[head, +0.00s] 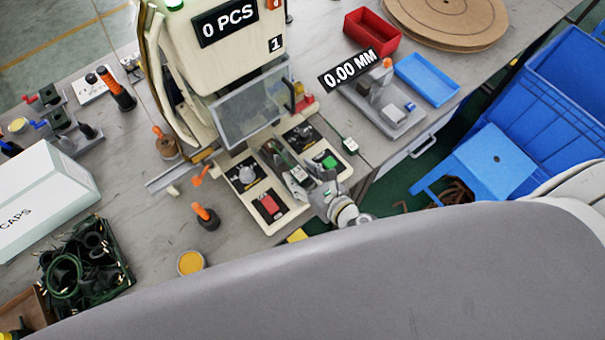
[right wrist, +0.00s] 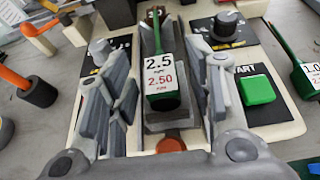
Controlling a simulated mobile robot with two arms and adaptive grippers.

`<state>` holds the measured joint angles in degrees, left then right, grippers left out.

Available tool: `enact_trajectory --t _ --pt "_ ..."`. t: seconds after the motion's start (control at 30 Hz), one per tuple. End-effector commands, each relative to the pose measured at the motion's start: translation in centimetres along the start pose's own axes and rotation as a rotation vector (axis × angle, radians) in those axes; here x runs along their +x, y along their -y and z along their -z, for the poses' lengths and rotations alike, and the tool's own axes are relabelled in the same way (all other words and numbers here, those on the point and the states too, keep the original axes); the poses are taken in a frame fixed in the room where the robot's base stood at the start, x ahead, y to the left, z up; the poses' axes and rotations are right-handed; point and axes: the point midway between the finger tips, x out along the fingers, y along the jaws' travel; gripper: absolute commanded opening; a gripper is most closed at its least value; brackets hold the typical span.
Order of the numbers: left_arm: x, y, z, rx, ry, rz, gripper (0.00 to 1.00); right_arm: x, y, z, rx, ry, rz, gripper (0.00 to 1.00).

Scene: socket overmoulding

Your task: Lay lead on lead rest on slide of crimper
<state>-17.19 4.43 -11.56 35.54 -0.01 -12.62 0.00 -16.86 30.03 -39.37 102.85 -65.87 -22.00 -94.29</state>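The crimper (head: 222,60) stands at the back with "0 PCS" on its display; its base carries knobs, a red button and a green button. The grey slide (right wrist: 163,124) is the channel in the middle of the base. A slim green piece (right wrist: 154,42) labelled 2.5 and 2.50 lies along it; I cannot tell whether it is the lead. My right gripper (right wrist: 162,75) is open over the slide, its fingers apart on either side of the green piece. Dark green leads (head: 85,262) with brass ends lie coiled in a crate at lower left. My left gripper is not in view.
A second green labelled piece (head: 350,146) is right of the base; a grey gauge stand (head: 385,105) reads 0.00 MM. An orange-handled tool (head: 206,216) stands left of the base. A white caps box (head: 45,200) is at left.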

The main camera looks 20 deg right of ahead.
Motion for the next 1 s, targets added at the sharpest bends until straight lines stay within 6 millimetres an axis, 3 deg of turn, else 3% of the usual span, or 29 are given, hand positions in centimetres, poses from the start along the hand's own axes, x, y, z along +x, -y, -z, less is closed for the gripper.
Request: enact_trajectory --t 0.37,0.8,1.0 --pt "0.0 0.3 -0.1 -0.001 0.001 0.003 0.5 -0.8 0.0 -0.1 -0.001 -0.001 -0.001 0.48" --pt "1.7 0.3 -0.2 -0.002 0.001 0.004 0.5 -8.2 0.0 0.1 -0.001 -0.002 -0.001 0.48" --pt "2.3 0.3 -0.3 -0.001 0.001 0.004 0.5 -10.7 0.0 0.0 0.0 -0.001 -0.001 0.48"
